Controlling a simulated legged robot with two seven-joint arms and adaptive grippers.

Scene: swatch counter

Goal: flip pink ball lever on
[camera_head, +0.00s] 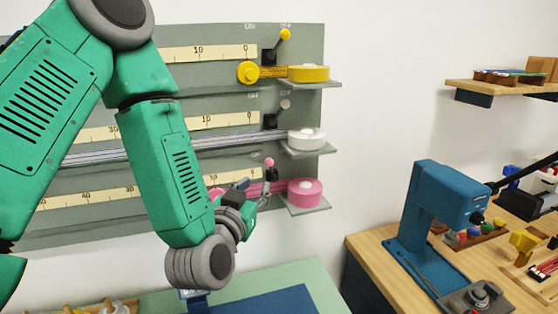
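The pink ball lever (269,162) is on the lowest row of the grey wall panel, just left of the pink roll (305,192). Its ball stands roughly above its dark base, less tilted to the right than the yellow and white levers. My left gripper (257,185) is just below and left of the lever, with its fingers apart and nothing seen between them. Whether a finger touches the lever cannot be told. My green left forearm hides part of the lower rows. My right gripper is not in view.
Above are the yellow ball lever (285,34) and white ball lever (285,104), both leaning towards OFF. Yellow roll (308,74) and white roll (306,139) stand on small ledges. A blue press (433,209) stands on the wooden bench at right.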

